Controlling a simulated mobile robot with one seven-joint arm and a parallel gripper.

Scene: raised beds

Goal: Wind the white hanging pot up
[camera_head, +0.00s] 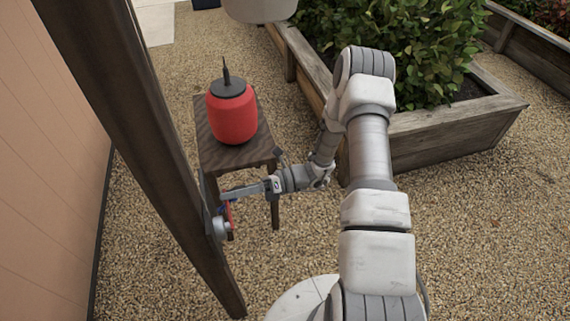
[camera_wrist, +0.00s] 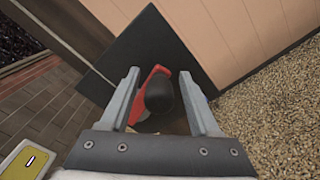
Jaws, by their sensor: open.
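The white hanging pot (camera_head: 260,8) shows only its lower part at the top edge of the head view; what it hangs from is out of frame. A winch with a grey drum (camera_head: 217,226) sits on the dark wooden post (camera_head: 150,130). Its red crank (camera_head: 230,214) is partly hidden beside my gripper (camera_head: 226,194). In the wrist view, the red crank arm (camera_wrist: 147,82) and its black knob (camera_wrist: 160,93) lie between the two fingers of my gripper (camera_wrist: 162,75). The fingers are open, with a gap visible on both sides of the knob.
A small wooden table (camera_head: 215,158) behind the post bears a red container with a black spiked lid (camera_head: 232,113). A raised wooden bed (camera_head: 440,140) with leafy plants stands at right. A tan wall (camera_head: 45,130) runs along the left. Gravel at lower right is clear.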

